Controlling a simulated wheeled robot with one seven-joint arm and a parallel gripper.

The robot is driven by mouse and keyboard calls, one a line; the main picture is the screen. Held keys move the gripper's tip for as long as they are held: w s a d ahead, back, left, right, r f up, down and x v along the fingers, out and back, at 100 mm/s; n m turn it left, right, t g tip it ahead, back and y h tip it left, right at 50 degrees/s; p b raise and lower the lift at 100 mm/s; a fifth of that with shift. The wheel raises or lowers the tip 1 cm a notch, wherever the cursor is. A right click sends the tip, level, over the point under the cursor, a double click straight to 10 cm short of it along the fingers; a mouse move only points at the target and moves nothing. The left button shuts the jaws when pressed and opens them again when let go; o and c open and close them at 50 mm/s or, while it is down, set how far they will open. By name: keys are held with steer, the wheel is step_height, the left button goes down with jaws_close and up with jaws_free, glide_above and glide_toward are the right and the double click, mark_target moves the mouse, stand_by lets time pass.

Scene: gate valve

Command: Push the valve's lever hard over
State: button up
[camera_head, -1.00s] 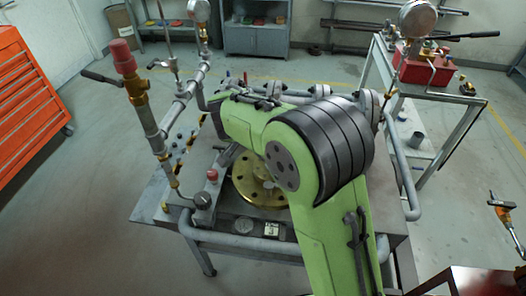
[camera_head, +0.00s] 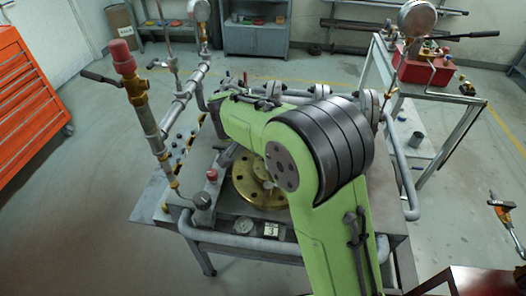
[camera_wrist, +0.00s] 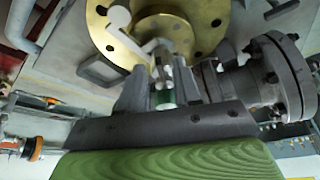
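The valve's brass flange (camera_wrist: 146,14) fills the top of the wrist view. A pale grey bent lever (camera_wrist: 122,20) lies across it, and its lower end runs down towards my gripper (camera_wrist: 160,85). The two grey fingers stand apart on either side of a grey and green piece (camera_wrist: 165,98), which may be part of the lever. I cannot tell whether either finger touches it. In the head view the brass flange (camera_head: 246,186) lies on the bench, partly hidden by my arm. My gripper is hidden there behind my green arm.
Grey pipework with a red-topped fitting (camera_head: 122,52) rises on the bench's left. A bolted pipe flange (camera_wrist: 285,75) is close to the right of my gripper. A cart (camera_head: 455,135) with a red box stands at the right, and an orange tool cabinet (camera_head: 25,110) at the left.

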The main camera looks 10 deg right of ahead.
steer(key=p+v, duration=0.5)
steer(key=v, duration=1)
steer(key=shift+r+p, duration=0.35)
